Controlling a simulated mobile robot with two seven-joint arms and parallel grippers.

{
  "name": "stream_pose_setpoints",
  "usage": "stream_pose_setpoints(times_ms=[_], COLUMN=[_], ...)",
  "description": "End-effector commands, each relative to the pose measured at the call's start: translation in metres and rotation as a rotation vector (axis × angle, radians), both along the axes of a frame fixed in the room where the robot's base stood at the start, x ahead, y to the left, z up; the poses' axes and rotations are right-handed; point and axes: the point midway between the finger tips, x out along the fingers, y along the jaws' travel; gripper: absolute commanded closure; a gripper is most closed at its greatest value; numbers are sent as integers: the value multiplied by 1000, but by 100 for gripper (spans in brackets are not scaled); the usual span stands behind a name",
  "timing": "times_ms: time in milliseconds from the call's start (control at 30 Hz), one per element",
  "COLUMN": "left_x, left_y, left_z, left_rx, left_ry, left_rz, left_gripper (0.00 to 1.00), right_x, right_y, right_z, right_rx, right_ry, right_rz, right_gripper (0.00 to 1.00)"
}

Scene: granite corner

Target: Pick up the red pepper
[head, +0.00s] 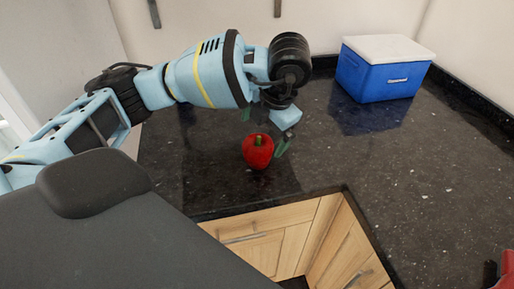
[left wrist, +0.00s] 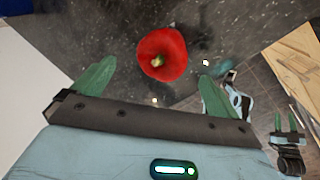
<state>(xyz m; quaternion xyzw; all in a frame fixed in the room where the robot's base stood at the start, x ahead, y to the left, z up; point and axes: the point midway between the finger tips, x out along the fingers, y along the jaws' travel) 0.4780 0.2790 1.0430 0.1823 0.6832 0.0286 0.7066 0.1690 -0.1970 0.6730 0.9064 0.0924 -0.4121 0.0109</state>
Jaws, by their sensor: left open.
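A red pepper (head: 258,152) with a green stem stands on the dark granite counter near its front edge. It also shows in the left wrist view (left wrist: 162,54), stem toward the camera, ahead of and between the two green fingers. I cannot tell from these views whether a finger touches the pepper. My right gripper is not clearly seen in the head view.
A blue cooler box (head: 378,80) with a white lid stands at the back right of the granite counter (head: 420,150). Wooden cabinets (head: 275,240) lie below the counter's front edge. A red object (head: 507,270) shows at the lower right edge.

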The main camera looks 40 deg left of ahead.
Motion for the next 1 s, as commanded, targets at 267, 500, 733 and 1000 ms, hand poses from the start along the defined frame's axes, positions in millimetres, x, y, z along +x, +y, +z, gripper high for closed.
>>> stream_pose_setpoints(times_ms=[267, 500, 733, 1000], left_x=[1, 2, 7, 8], left_y=[6, 8, 16, 20], left_z=[-26, -32, -61, -75], left_rx=[-2, 0, 0, 0], left_ry=[6, 3, 2, -1], left_rz=[0, 0, 1, 0], left_gripper=[2, 2, 2, 2], right_x=[-15, -15, -11, -7], right_y=[-3, -3, -2, 0], right_z=[-13, -13, -10, -9], right_rx=[-9, -8, -6, 1], right_ry=[35, 36, 27, 21], right_rz=[8, 9, 6, -3], right_gripper=[60, 60, 60, 60])
